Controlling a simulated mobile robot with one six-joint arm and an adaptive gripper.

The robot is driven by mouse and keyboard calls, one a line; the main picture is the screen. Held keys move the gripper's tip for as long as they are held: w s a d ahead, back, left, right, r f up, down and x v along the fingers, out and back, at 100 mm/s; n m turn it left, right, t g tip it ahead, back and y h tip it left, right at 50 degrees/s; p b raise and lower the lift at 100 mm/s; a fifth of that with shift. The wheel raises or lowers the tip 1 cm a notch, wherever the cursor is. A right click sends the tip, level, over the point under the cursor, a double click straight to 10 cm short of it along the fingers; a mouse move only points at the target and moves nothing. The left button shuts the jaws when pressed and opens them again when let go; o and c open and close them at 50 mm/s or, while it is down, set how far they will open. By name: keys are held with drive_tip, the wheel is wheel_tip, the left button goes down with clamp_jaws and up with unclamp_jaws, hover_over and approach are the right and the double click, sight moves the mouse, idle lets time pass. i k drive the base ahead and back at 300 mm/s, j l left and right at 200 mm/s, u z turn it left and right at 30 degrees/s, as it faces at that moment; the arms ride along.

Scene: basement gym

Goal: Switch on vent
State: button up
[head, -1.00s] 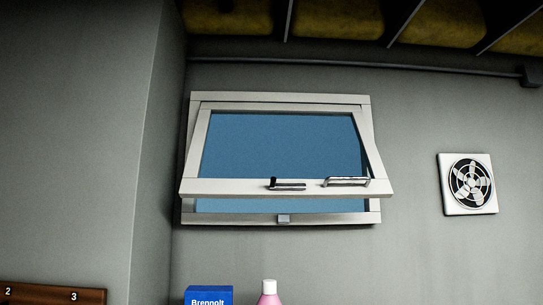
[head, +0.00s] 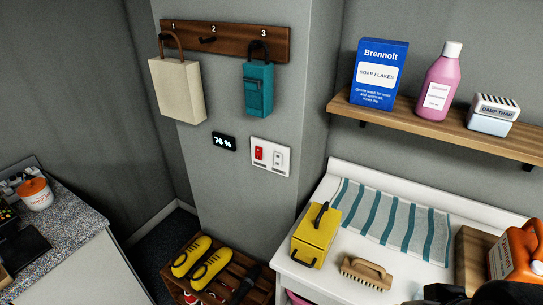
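A white switch plate (head: 270,157) is fixed to the grey pillar in the head view. It carries a red rocker (head: 259,153) on its left and a white rocker (head: 278,159) on its right, each with a small label too small to read. Which way the rockers are set is hard to tell. A small black display (head: 223,141) left of the plate reads 76 %. The vent fan is outside the present view. I cannot make out my gripper; dark shapes at the lower right edge are unclear.
A hook rail (head: 220,41) with a cream bag (head: 178,90) and a teal bag (head: 259,90) hangs above the plate. A shoe rack (head: 235,283) stands below. A white counter (head: 338,270) with a yellow box (head: 316,236) and brush (head: 367,272) is at right. The wall around the plate is clear.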

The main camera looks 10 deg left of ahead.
sight(277, 157)
drive_tip(key=i+j+u, duration=0.45)
drive_tip(key=i+u, duration=0.2)
drive_tip(key=i, duration=0.15)
